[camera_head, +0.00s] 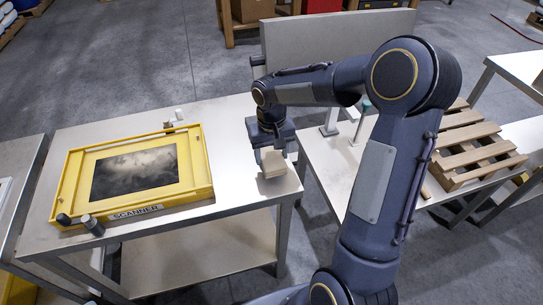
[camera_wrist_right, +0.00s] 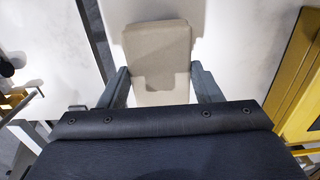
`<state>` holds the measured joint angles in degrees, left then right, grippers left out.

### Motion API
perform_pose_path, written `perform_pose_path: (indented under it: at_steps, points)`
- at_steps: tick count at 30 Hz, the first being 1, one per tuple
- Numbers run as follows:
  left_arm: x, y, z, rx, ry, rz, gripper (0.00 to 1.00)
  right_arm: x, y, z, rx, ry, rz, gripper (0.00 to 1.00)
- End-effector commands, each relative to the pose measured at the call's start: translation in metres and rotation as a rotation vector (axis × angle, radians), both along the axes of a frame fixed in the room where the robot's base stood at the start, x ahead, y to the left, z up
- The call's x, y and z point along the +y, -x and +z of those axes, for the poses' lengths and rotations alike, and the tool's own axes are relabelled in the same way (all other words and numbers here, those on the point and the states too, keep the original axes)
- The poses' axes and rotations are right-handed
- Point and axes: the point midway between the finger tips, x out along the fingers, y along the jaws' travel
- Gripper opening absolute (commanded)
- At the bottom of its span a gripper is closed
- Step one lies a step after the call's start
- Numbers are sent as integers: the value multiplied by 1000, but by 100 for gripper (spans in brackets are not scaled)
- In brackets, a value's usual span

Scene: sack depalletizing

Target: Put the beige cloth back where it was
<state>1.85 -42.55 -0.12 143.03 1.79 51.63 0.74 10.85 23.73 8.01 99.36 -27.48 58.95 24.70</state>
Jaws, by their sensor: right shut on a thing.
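The beige cloth (camera_head: 273,164) is a small folded block at the right end of the scanner table (camera_head: 236,116). My right gripper (camera_head: 268,150) is above it, pointing down, with its fingers at the cloth's sides. In the right wrist view the cloth (camera_wrist_right: 158,52) sits between the two fingers (camera_wrist_right: 160,88), which are shut on it. The cloth is at or just above the tabletop; I cannot tell whether it touches. My left gripper does not show in either view.
A yellow scanner frame (camera_head: 198,160) with a dark panel lies left of the cloth. A wooden pallet (camera_head: 470,150) lies on the table to the right. Bare tabletop surrounds the cloth.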

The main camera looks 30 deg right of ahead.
Motion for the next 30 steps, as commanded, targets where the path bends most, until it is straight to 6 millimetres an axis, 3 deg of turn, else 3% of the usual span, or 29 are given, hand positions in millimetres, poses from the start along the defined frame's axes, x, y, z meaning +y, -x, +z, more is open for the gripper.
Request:
perform_pose_path:
  at_steps: [3, 15, 16, 21, 30]
  points:
    - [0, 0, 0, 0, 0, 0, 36, 0, 1, -14, 1, -1, -1, 37]
    - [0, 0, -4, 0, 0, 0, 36, 1, 0, -20, 0, -1, -1, 37]
    - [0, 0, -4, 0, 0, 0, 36, 1, 0, -19, 0, -1, -1, 60]
    - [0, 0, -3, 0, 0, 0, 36, 1, 1, -18, 0, -1, -1, 80]
    - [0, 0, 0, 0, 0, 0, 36, 1, 0, -15, -1, -1, -1, 80]
